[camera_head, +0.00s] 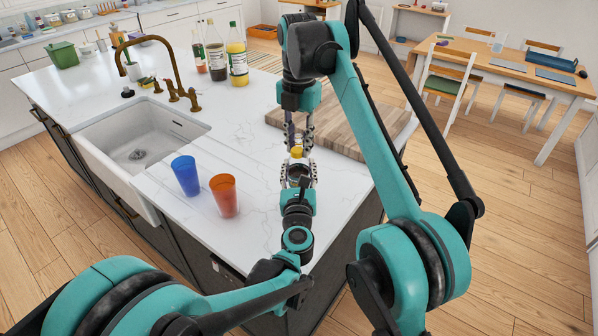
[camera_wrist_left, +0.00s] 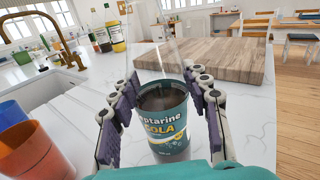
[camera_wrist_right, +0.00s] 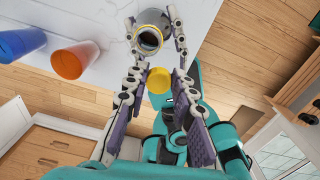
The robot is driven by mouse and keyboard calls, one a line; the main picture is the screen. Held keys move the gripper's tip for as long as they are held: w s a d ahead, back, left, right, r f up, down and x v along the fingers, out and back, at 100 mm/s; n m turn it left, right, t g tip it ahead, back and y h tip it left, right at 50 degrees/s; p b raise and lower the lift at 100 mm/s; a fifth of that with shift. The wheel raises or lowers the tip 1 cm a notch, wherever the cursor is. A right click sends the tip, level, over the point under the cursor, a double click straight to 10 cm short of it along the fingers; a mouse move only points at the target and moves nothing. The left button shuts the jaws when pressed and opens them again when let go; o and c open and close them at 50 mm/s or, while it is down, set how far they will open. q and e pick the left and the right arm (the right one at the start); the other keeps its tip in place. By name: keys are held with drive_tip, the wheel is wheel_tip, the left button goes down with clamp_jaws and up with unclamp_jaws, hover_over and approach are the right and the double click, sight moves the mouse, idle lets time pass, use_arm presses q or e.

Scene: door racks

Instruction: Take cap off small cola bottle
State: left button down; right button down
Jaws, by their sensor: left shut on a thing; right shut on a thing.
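The small cola bottle (camera_wrist_left: 168,127) has a teal label, dark cola low inside and a clear upper part. It stands between the fingers of my left gripper (camera_wrist_left: 160,100), which is shut on it; the head view shows this gripper (camera_head: 298,175) below the right one. A yellow cap (camera_wrist_right: 159,80) lies between the fingertips of my right gripper (camera_wrist_right: 160,74), shut on it. In the head view the cap (camera_head: 296,151) shows just above the bottle, under my right gripper (camera_head: 298,140). The clear neck is hard to see, so I cannot tell whether cap and bottle touch.
A blue cup (camera_head: 186,176) and an orange cup (camera_head: 224,196) stand on the white counter, left of the grippers. A wooden board (camera_head: 350,130) lies behind them. The sink (camera_head: 140,140) and several bottles (camera_head: 237,62) are farther off.

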use_arm(q)
drive_tip(key=shift+r, duration=0.1)
drive_tip(key=shift+s, duration=0.1)
drive_tip(key=shift+f, duration=0.2)
drive_tip(key=c, duration=0.8)
unclamp_jaws()
drive_tip(key=shift+o, duration=0.3)
drive_tip(key=shift+r, duration=0.15)
